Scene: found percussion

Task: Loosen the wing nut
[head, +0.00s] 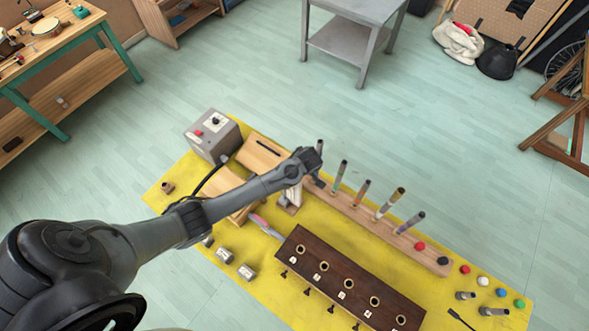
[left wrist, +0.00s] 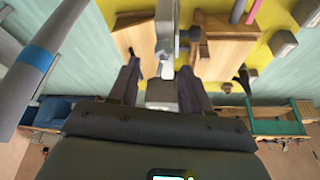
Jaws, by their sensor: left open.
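My left gripper (left wrist: 159,68) is open in the left wrist view, one dark finger on each side of a grey metal upright (left wrist: 165,25). A small pale metal piece at the end of this upright (left wrist: 166,70) lies between the fingers; it may be the wing nut, but it is too small to be sure. I cannot tell whether the fingers touch it. My right gripper is not in view.
A wooden rail (head: 385,235) with several upright tubes stands right of the bracket. A dark box with round holes (head: 343,287) is in front. A grey control box (head: 212,136) and a slotted wooden block (head: 263,153) are at the back left. Small balls lie at the right.

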